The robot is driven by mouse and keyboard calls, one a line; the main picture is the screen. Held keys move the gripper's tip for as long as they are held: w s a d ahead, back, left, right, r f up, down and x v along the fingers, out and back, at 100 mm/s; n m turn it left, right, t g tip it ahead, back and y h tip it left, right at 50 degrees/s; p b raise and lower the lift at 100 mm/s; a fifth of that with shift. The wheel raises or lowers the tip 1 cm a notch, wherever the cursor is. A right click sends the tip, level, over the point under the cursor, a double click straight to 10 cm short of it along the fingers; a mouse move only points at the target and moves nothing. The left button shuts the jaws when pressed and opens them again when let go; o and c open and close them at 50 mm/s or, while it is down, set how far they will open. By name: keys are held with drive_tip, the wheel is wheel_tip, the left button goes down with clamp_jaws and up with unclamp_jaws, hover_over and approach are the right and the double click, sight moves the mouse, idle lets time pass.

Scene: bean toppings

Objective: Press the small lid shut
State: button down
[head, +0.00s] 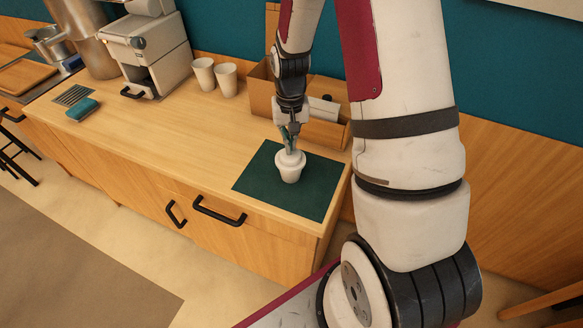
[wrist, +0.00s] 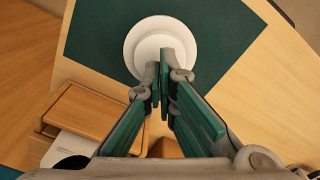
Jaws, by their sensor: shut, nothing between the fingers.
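A white cup with a small white lid (head: 290,157) on top stands upright on the dark green mat (head: 312,201) at the right end of the counter. From above, the round lid also shows in the wrist view (wrist: 158,30). My gripper (head: 289,147) points down, and its green fingers are shut with nothing between them. In the wrist view the fingertips (wrist: 164,68) overlap the near part of the lid. I cannot tell whether they touch it. The fingers hide part of the lid, and whether it is fully seated cannot be seen.
An open wooden box (head: 262,88) stands at the back, behind my gripper. Two white cups (head: 214,76) and a white machine (head: 150,50) stand further left. A teal sponge (head: 83,108) lies at the left. The counter's middle (head: 165,135) is clear.

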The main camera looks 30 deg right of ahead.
drive_tip(key=shift+f+b, duration=0.3)
drive_tip(key=shift+f, duration=0.75)
idle(0.4)
drive_tip(key=shift+r+p, duration=0.9)
drive_tip(key=shift+r, duration=1.65)
drive_tip(key=shift+r, duration=0.15)
drive_tip(key=s+a+r+n+t, duration=0.1)
drive_tip(key=s+a+r, duration=0.25)
drive_tip(key=r, duration=0.45)
drive_tip(key=s+a+r+n+t, duration=0.1)
drive_tip(key=s+a+r+t, duration=0.2)
drive_tip(key=r, duration=0.5)
drive_tip(key=s+a+r+n, duration=0.2)
drive_tip(key=s+a+r, duration=0.15)
drive_tip(key=r, duration=0.45)
drive_tip(key=s+a+r+n+t+b, duration=0.1)
drive_tip(key=s+a+r, duration=0.1)
drive_tip(key=s, duration=0.7)
drive_tip(key=shift+s+r+t, duration=0.25)
drive_tip(key=shift+r+t, duration=0.05)
drive_tip(key=shift+r, duration=0.15)
